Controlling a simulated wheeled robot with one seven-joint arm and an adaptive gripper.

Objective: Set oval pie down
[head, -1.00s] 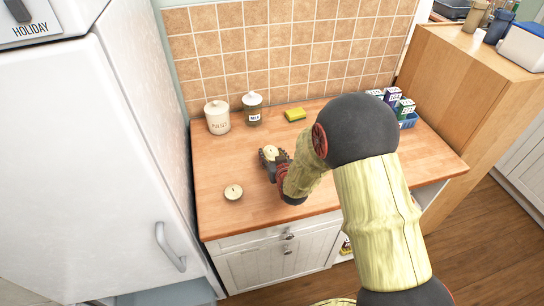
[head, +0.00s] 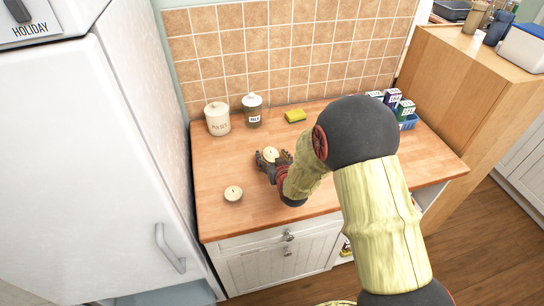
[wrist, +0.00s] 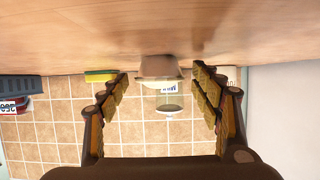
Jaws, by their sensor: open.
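A small pale-topped oval pie (head: 270,153) is on the wooden counter, between the fingers of my gripper (head: 273,160). In the wrist view, which is upside down, the pie (wrist: 158,67) shows its brown side against the counter surface. My gripper (wrist: 161,74) is open there, with a finger on each side of the pie and a visible gap to both. A second, similar pie (head: 233,193) sits apart on the counter, nearer the front left. My arm hides part of the counter to the right.
A cream canister (head: 217,118) and a glass jar (head: 252,109) stand at the back left of the counter (head: 218,219). A yellow sponge (head: 295,116) lies by the tiled wall. A blue tray (head: 408,121) with boxes is at the back right. A white fridge (head: 75,170) borders the left.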

